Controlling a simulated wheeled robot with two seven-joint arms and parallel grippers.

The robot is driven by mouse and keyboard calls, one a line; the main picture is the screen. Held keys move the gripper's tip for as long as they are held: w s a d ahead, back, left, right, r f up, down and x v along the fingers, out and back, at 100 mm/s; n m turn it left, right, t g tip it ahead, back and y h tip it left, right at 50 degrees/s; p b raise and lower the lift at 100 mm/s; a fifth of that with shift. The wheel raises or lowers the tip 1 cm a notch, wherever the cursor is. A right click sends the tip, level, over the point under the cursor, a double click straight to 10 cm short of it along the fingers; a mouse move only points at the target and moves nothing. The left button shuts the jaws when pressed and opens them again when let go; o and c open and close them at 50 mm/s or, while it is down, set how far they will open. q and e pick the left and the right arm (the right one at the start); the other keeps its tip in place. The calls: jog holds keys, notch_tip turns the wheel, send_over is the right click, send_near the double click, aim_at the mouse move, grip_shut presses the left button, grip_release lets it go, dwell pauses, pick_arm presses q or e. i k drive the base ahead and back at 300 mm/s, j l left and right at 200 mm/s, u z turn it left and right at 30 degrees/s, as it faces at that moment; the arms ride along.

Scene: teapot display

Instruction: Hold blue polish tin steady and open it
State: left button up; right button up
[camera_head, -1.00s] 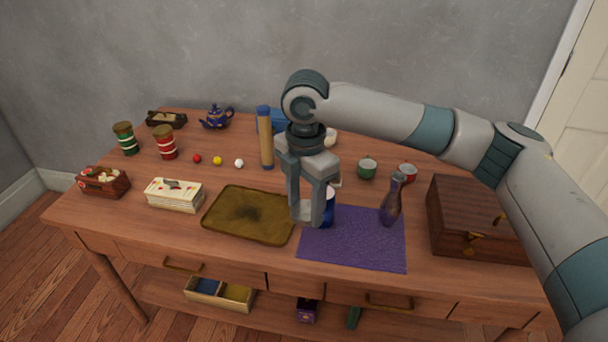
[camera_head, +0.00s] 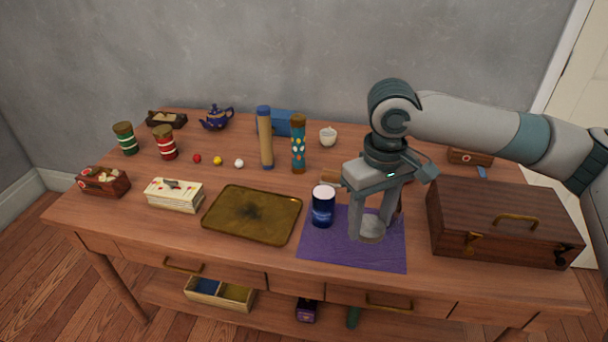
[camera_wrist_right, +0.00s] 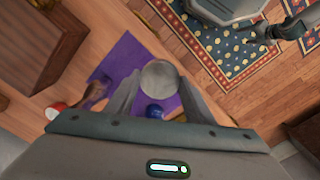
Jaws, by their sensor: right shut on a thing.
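The blue polish tin (camera_head: 323,208) stands upright on the left edge of the purple mat (camera_head: 330,252). Its top shows as a pale pinkish round face. My right gripper (camera_head: 368,230) is to the right of the tin and apart from it, above the mat. It is shut on a round grey disc, which looks like the tin's lid (camera_wrist_right: 160,77) and shows between the fingers in the right wrist view. A blue thing, probably the tin, shows partly below the disc there (camera_wrist_right: 154,110). My left gripper is not in view.
A dark vase (camera_wrist_right: 95,92) stands close to my right gripper, mostly hidden in the head view. A brown wooden case (camera_head: 500,225) is at the right. A dark gold tray (camera_head: 252,214) lies left of the tin. Tall tubes (camera_head: 298,145) stand behind.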

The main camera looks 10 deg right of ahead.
aim_at(324, 196)
jog(key=i+j+z, duration=0.15)
jog(key=i+j, duration=0.15)
jog(key=i+j+z, duration=0.15)
jog(key=i+j, duration=0.15)
jog(key=i+j+z, duration=0.15)
jog(key=j, duration=0.35)
jog(key=i+j+z, duration=0.15)
jog(key=i+j, duration=0.15)
jog(key=j, duration=0.15)
